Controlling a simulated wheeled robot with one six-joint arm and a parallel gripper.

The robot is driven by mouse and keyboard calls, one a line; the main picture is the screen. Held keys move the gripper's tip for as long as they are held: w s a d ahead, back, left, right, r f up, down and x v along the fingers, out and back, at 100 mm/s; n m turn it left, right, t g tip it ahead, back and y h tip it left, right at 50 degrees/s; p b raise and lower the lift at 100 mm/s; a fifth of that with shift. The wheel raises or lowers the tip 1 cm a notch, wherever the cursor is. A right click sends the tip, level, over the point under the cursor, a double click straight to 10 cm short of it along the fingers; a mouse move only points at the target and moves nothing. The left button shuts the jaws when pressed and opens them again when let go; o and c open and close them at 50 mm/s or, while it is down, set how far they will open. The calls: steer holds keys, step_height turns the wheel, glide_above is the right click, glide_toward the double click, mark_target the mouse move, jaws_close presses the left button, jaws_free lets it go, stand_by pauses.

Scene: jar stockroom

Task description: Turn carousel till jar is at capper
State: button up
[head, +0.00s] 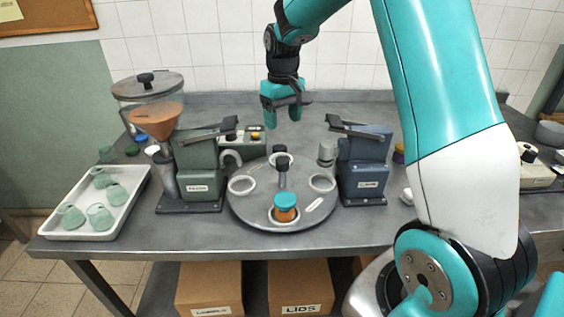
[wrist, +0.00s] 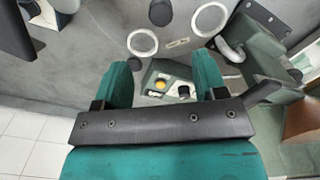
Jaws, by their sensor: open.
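The round grey carousel (head: 262,213) sits on the table between two machines, with a dark upright knob (head: 282,172) at its centre. A jar (head: 286,208) with orange-brown contents and a teal top sits in the ring at its front. The left, right and back rings look empty. The blue capper (head: 363,165) stands at the right, apart from the jar. My gripper (head: 283,112) is open and empty above the table behind the carousel. In the wrist view its teal fingers (wrist: 165,85) are apart, with the carousel knob (wrist: 160,12) beyond them.
A green filler machine (head: 198,170) with a hopper stands left of the carousel. A white tray (head: 98,205) of green glass jars is at far left. A control box with a yellow button (wrist: 161,86) stands behind the carousel. Boxes (head: 300,287) lie below the table.

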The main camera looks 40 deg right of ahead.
mark_target(283, 159)
step_height(283, 159, down, 14)
steer(key=shift+r+p, duration=0.15)
steer(key=shift+p, duration=0.85)
jaws_close()
